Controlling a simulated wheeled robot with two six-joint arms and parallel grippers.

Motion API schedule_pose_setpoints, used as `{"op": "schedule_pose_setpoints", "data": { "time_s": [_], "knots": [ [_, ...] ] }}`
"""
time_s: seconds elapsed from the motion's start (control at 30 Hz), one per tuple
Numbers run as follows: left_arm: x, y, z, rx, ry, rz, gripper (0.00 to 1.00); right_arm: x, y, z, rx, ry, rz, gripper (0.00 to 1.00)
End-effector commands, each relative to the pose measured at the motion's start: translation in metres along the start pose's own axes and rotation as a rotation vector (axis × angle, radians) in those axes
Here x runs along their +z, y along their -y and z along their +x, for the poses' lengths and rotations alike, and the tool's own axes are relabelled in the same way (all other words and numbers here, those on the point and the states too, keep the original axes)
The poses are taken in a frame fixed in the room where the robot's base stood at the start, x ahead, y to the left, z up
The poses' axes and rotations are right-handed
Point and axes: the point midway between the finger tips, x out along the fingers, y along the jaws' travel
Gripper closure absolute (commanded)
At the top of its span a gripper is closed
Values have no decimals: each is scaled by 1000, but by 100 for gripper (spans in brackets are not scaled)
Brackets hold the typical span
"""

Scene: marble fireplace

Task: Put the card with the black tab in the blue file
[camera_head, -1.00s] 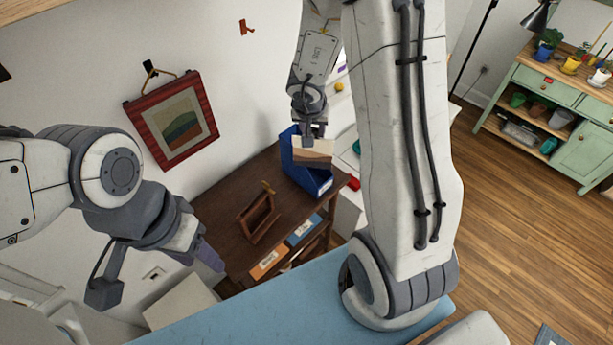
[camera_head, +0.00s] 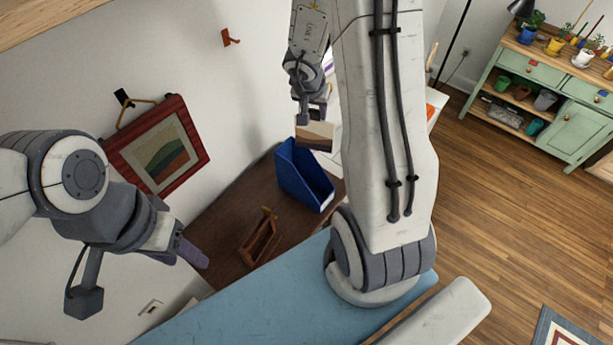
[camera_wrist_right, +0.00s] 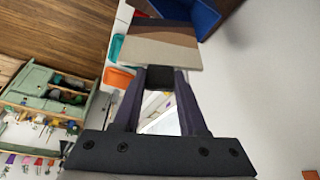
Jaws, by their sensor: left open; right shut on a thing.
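The blue file (camera_head: 291,178) stands upright on the dark wooden table by the wall, and its inside looks empty from here. My right gripper (camera_head: 316,120) is shut on the card (camera_head: 314,138), which is banded in brown and cream. The card hangs behind and slightly right of the file in the picture, apart from it. In the right wrist view the fingers grip the black tab (camera_wrist_right: 160,78) at the card's (camera_wrist_right: 152,50) edge, and part of the blue file (camera_wrist_right: 198,14) shows beyond. My left gripper (camera_head: 190,252) is open and empty, left of the table.
A small wooden rack (camera_head: 259,242) stands on the dark table (camera_head: 220,220) in front of the file. A framed picture (camera_head: 160,150) hangs on the wall. A blue surface (camera_head: 240,310) lies in the foreground. A green cabinet (camera_head: 560,130) stands far right, with open floor before it.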

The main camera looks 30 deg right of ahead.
Motion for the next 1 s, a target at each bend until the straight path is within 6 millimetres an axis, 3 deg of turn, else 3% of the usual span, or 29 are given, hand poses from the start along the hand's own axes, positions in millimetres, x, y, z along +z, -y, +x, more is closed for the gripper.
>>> {"op": "schedule_pose_setpoints", "data": {
  "time_s": [0.63,0.7,1.0],
  "knots": [
    [0,0,2,0,0,0,50,31,2,68,-4,8,-7,100],
    [1,2,29,0,-1,1,50,43,2,96,-3,6,-5,100],
    [4,6,78,0,0,5,50,73,2,167,-2,8,-5,100]
  ]
}}
